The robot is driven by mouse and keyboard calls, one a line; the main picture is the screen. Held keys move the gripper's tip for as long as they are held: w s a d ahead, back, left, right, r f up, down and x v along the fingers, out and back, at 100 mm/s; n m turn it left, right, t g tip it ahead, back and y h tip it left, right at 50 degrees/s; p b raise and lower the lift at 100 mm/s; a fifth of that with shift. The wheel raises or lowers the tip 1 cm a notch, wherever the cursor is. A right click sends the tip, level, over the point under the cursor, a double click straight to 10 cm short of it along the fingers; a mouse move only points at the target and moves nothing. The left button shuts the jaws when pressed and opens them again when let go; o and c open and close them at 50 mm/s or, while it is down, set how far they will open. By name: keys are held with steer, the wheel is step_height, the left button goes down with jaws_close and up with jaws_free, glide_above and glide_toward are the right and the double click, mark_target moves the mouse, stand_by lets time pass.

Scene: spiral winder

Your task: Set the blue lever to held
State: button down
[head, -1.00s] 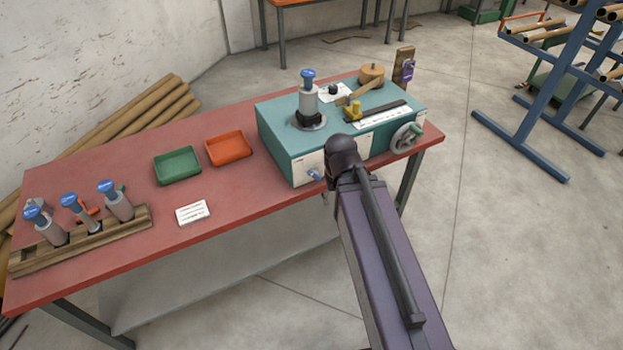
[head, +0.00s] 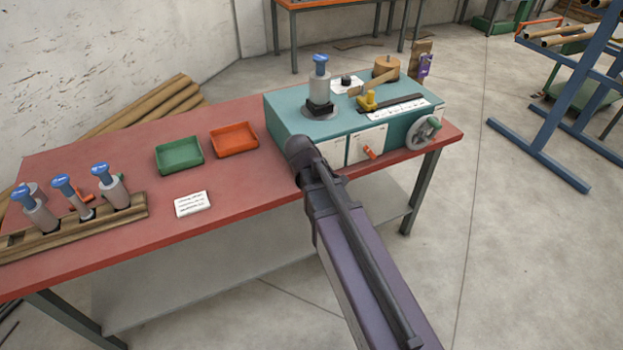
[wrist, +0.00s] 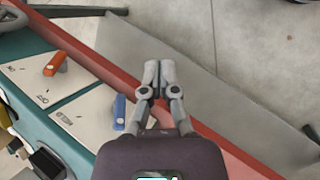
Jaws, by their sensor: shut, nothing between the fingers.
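The blue lever (wrist: 119,111) shows in the wrist view, on a pale plate (wrist: 92,118) on the front of the teal machine (wrist: 30,120). In the wrist view it lies just left of my gripper (wrist: 152,68), whose two grey fingers are together with nothing between them. The gripper appears apart from the lever, over the red table edge. In the head view my arm covers the blue lever and my fingers. The machine (head: 290,115) stands at the right end of the red table there.
An orange lever (head: 370,152) sits on the neighbouring plate, also in the wrist view (wrist: 55,64). A handwheel (head: 423,132) projects at the machine's right end. Green (head: 179,156) and orange (head: 233,139) trays and a white card (head: 193,204) lie left of the machine.

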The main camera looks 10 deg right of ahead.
steer(key=w+a+f+n+t+h+b, duration=0.2)
steer(key=w+a+f+n+h+b, duration=0.1)
steer(key=a+b, duration=0.5)
steer(key=w+a+f+n+t+h+b, duration=0.2)
steer(key=w+a+n+h+b, duration=0.4)
steer(key=n+b, duration=0.4)
steer(key=shift+w+a+f+t, duration=0.4)
steer(key=shift+w+a+f, duration=0.25)
steer(key=shift+a, duration=0.75)
steer(key=shift+w+d, duration=0.1)
steer(key=shift+d, duration=0.1)
steer(key=r+x, duration=0.2)
steer(key=x, duration=1)
steer(key=shift+d+r+p, duration=0.35)
steer(key=shift+d+r, duration=0.1)
steer(key=shift+r, duration=0.05)
steer(key=shift+w, duration=0.15)
steer(key=shift+d, duration=0.15)
